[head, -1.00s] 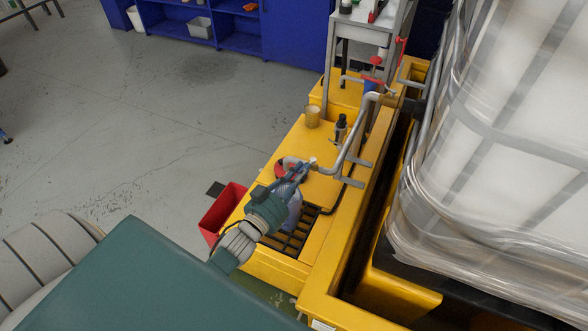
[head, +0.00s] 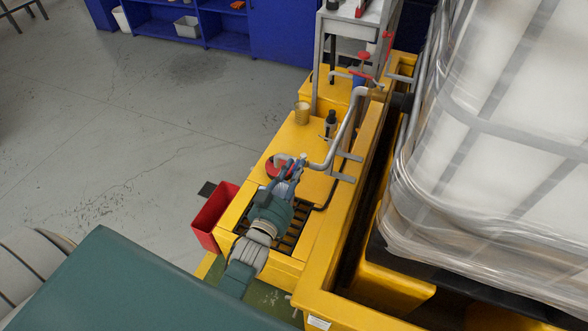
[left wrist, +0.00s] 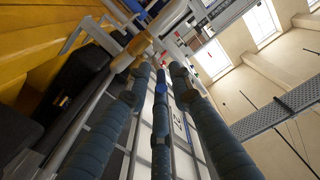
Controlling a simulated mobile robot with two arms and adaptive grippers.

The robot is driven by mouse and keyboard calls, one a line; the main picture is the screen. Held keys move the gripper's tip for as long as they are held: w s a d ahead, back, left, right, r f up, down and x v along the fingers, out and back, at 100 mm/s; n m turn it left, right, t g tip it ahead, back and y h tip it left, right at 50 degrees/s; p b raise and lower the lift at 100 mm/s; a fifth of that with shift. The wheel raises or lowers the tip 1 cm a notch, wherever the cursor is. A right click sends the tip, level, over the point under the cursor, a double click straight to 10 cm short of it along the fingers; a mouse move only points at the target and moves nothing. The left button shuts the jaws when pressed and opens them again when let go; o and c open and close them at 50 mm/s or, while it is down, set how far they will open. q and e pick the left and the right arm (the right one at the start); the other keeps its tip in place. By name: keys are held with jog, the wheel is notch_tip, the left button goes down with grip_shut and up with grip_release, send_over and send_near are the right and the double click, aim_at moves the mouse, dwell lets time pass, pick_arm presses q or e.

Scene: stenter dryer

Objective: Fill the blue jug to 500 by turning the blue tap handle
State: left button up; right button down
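My left gripper (head: 288,178) is over the yellow bench, with its fingers close to the end of the grey bent pipe (head: 327,160). I cannot tell whether they touch it. The left wrist view shows its long dark blue fingers (left wrist: 155,100) spread apart, with no clear object held. The blue tap handle cannot be told apart from the bluish fingers. The blue jug is not clearly visible; my gripper and forearm cover part of the dark grate (head: 290,240) below the pipe. A red round part (head: 275,168) shows beside the pipe end. My right gripper is not in view.
A yellow cup (head: 301,113) and a dark bottle (head: 330,121) stand on the yellow bench (head: 293,138). A red valve handle (head: 364,56) is farther back. A wrapped white tank (head: 500,150) blocks the right. A red bin (head: 212,217) stands left; the floor beyond is clear.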

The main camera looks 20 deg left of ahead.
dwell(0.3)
pick_arm(q)
jog(key=s, duration=1.2)
jog(key=shift+d, duration=0.25)
jog(key=s+d+f+g+h, duration=0.1)
jog(key=s+d+f+g, duration=0.2)
jog(key=f, duration=0.7)
jog(key=s+f+g, duration=0.3)
jog(key=s+f, duration=0.1)
jog(key=f, duration=0.7)
jog(key=s+d+f+g+h, duration=0.15)
jog(key=s+f, duration=0.25)
jog(key=f, duration=0.6)
jog(key=s+a+f+g, duration=0.1)
jog(key=s+f+g, duration=0.2)
jog(key=s+f, duration=0.2)
jog(key=s+a+f+g+y, duration=0.1)
jog(key=s+f, duration=0.5)
jog(key=s, duration=0.6)
jog(key=s+a+f+g, duration=0.2)
jog(key=s+f+g, duration=0.3)
jog(key=s, duration=0.3)
jog(key=shift+s+a+f+m, duration=0.15)
jog(key=shift+a+f+m, duration=0.15)
jog(key=shift+a+f, duration=0.15)
